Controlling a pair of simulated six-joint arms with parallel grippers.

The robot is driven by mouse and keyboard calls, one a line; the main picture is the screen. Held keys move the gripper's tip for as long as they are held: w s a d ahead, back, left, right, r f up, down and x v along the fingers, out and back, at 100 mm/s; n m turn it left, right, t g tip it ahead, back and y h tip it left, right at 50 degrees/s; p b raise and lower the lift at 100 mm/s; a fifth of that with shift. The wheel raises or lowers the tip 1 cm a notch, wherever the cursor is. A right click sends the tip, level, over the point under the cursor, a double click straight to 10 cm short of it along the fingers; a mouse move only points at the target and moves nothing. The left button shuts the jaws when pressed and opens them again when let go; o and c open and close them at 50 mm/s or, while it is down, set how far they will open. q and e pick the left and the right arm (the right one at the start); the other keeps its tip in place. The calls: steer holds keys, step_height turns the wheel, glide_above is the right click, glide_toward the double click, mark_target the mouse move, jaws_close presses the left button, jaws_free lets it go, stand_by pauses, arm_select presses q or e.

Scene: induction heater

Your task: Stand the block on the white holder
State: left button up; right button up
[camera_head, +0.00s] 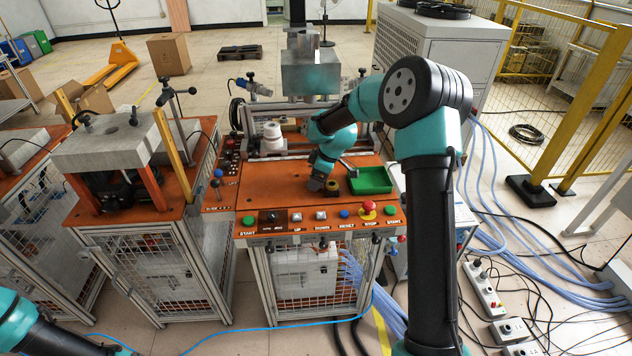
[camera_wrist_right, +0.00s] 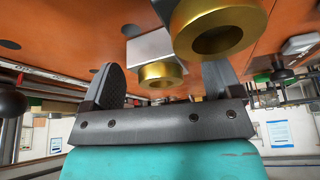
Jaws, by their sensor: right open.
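A brass block (camera_head: 332,187) with a dark round hole sits on the orange bench top, left of the green tray. The right wrist view shows two brass ring-shaped pieces: a nearer, larger one (camera_wrist_right: 216,30), and a smaller one (camera_wrist_right: 160,76) beside a pale grey box-like part. My right gripper (camera_head: 320,184) is low over the bench, close to the block; in the right wrist view its fingers (camera_wrist_right: 163,82) are spread, with the smaller ring showing between them. I cannot tell any contact. The white round holder (camera_head: 272,138) stands at the back left. My left gripper is out of view.
A green tray (camera_head: 371,180) lies right of the block. A row of buttons (camera_head: 320,216) lines the bench's front edge. A metal press unit (camera_head: 311,73) hangs above the back. The left part of the orange top (camera_head: 268,183) is clear.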

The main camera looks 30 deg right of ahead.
stand_by(0.4)
steer(key=c, duration=1.2)
